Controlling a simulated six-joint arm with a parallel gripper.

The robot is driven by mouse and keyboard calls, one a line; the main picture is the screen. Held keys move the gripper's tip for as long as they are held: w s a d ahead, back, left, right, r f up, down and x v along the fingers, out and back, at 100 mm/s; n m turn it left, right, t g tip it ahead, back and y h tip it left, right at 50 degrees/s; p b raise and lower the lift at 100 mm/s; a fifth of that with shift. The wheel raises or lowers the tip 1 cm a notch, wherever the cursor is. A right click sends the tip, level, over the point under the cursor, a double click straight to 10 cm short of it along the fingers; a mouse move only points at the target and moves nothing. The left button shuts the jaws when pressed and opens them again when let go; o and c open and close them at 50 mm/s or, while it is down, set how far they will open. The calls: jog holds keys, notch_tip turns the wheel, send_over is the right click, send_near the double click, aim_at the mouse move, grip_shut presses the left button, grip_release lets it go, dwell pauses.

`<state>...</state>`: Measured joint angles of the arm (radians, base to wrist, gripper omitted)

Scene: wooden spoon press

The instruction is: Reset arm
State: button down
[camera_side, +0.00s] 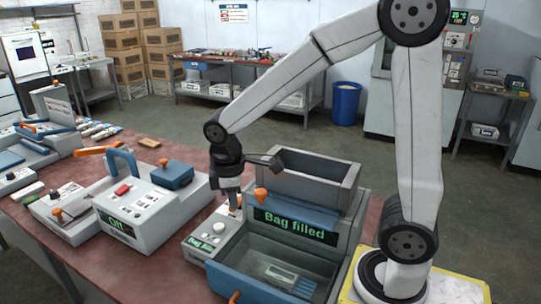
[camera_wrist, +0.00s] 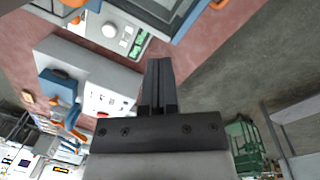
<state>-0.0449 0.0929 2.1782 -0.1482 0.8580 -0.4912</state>
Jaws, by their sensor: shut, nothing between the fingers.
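My gripper (camera_side: 234,204) points down above the left part of the bag-filling machine (camera_side: 347,233), close to its control panel (camera_side: 208,238). I cannot tell whether it touches the panel. In the wrist view my gripper's fingers (camera_wrist: 158,62) are together with nothing between them. The machine's display reads "Bag filled" (camera_side: 295,226), and a smaller green display (camera_side: 201,243) sits on the panel. A small pale packet with blue stripes (camera_side: 290,279) lies in the open blue-fronted tray (camera_side: 250,283).
A grey machine reading "Off" (camera_side: 150,222), with a blue handle (camera_side: 124,158), stands to the left on the red-brown table (camera_side: 165,285). The grey open hopper (camera_side: 305,180) rises beside my wrist. A blue bin (camera_side: 346,104) and stacked boxes (camera_side: 118,55) are far behind.

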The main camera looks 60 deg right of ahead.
jog(key=s+f+m+t+y, duration=0.1)
jog(key=s+f+m+t, duration=0.1)
jog(key=s+f+m, duration=0.4)
jog(key=shift+a+f+m, duration=0.2)
jog(key=shift+f+m, duration=0.05)
jog(key=shift+m, duration=0.35)
